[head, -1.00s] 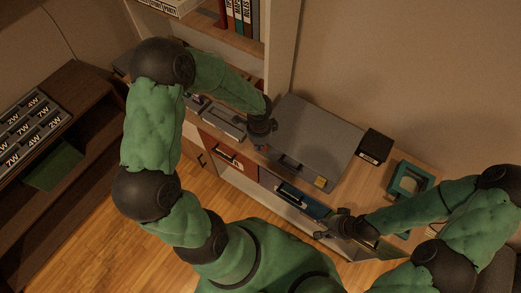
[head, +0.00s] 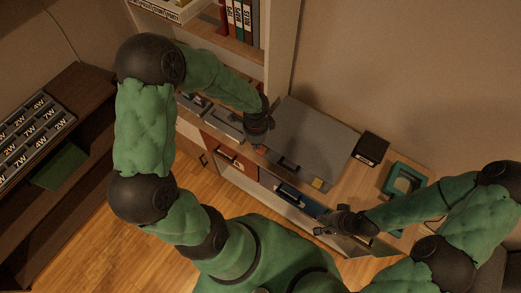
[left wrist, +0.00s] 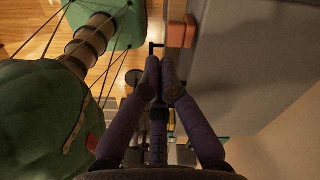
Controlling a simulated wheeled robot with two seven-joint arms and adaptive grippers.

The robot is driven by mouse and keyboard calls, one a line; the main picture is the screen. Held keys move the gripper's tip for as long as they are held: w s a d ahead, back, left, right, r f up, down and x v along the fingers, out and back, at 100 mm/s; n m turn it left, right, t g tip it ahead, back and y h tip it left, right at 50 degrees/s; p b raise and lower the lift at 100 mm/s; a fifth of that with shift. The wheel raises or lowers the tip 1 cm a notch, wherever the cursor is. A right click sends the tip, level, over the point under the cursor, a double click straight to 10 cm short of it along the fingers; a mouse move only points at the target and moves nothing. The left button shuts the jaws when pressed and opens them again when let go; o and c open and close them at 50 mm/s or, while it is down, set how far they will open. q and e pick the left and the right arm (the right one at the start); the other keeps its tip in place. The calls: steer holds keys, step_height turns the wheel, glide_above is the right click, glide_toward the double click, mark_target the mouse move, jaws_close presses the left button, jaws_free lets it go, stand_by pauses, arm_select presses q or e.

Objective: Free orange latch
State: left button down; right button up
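A grey case (head: 315,135) lies on the long cabinet. The orange latch (left wrist: 182,31) sticks out from the case's side in the left wrist view. It shows as a small orange spot (head: 260,148) in the head view, partly hidden by my gripper. A yellow latch (head: 318,184) sits at the case's other front corner. My left gripper (head: 258,142) is beside the case's left front corner. In the left wrist view its fingertips (left wrist: 160,66) are together with nothing visible between them, just short of the latch. My right gripper (head: 322,225) is by the cabinet's front; its opening is unclear.
A black box (head: 371,149) and a teal frame (head: 405,180) stand right of the case. Drawers with handles (head: 290,195) are below the cabinet's front edge. A shelf with binders (head: 240,22) rises behind. Floor (head: 90,235) is clear at left.

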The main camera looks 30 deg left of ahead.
arm_select(q)
steer(key=r+p, duration=0.1)
steer(key=r, duration=0.1)
steer(key=s+r+p, duration=0.1)
steer(key=shift+s+r+p, duration=0.1)
steer(key=shift+r+p, duration=0.3)
steer(key=shift+f, duration=0.1)
stand_by(0.5)
steer(key=s+d+f+n+h, duration=0.2)
steer(key=s+d+f+n, duration=0.3)
steer(key=d+f+n, duration=0.25)
steer(key=s+d+f+n+h, duration=0.2)
steer(key=s+d+f+n, duration=0.35)
steer(key=f+n, duration=0.35)
step_height(320, 180, down, 16)
steer(key=w+d+m+b, duration=0.1)
steer(key=w+b, duration=0.1)
steer(key=b, duration=1.5)
steer(key=shift+w+d+r, duration=0.25)
steer(key=shift+d, duration=0.15)
steer(key=shift+a, duration=0.1)
